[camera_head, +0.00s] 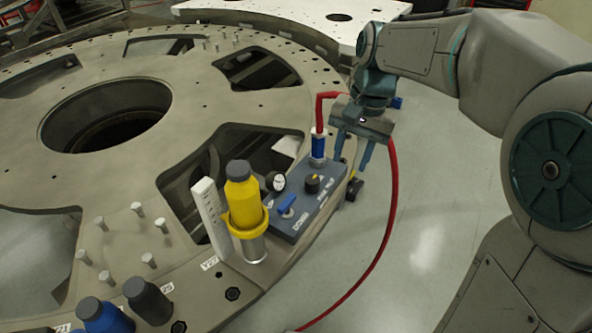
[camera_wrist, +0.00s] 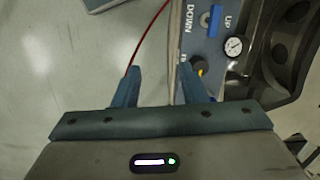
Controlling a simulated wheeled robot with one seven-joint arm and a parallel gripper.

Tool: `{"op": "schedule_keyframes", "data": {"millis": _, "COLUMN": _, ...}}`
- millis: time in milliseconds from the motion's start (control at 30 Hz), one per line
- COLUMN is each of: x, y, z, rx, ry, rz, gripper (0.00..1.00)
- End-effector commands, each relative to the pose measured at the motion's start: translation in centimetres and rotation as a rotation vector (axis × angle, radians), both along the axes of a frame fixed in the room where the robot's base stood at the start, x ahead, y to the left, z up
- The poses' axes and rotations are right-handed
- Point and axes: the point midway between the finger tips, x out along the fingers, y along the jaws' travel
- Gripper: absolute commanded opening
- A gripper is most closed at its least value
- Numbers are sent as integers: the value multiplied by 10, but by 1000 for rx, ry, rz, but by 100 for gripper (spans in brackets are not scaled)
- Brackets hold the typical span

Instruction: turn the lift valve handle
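The lift valve handle is a small blue lever (camera_head: 287,204) on top of a grey-blue control box (camera_head: 302,214) at the plate's edge. In the wrist view the blue lever (camera_wrist: 214,21) is near the top, between the DOWN and UP labels. My gripper (camera_head: 352,153) is open and empty, pointing down past the box's far right end, apart from the lever. In the wrist view its two fingers (camera_wrist: 160,72) are spread. The right finger is near the black and yellow knob (camera_wrist: 199,66) in the picture; whether it touches anything cannot be told.
A blue fitting (camera_head: 318,146) with a red hose (camera_head: 390,215) stands at the box's far end, close to my gripper. A pressure gauge (camera_head: 276,181) and a yellow bottle (camera_head: 243,198) are beside the lever. The large turret plate (camera_head: 190,118) has openings.

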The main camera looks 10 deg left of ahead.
Motion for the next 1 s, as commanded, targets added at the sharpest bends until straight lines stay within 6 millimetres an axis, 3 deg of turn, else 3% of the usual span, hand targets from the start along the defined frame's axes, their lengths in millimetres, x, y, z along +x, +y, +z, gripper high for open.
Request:
{"op": "schedule_keyframes", "data": {"millis": 33, "x": 12, "y": 18, "z": -4, "rx": 6, "ry": 42, "rz": -12, "gripper": 38}}
{"op": "schedule_keyframes", "data": {"millis": 200, "x": 37, "y": 65, "z": -15, "rx": 13, "ry": 165, "rz": -69, "gripper": 38}}
{"op": "schedule_keyframes", "data": {"millis": 400, "x": 51, "y": 99, "z": -24, "rx": 10, "ry": 255, "rz": -109, "gripper": 38}}
{"op": "schedule_keyframes", "data": {"millis": 667, "x": 49, "y": 109, "z": -38, "rx": 6, "ry": 282, "rz": -122, "gripper": 38}}
{"op": "schedule_keyframes", "data": {"millis": 1000, "x": 24, "y": 118, "z": -101, "rx": 4, "ry": 282, "rz": -120, "gripper": 38}}
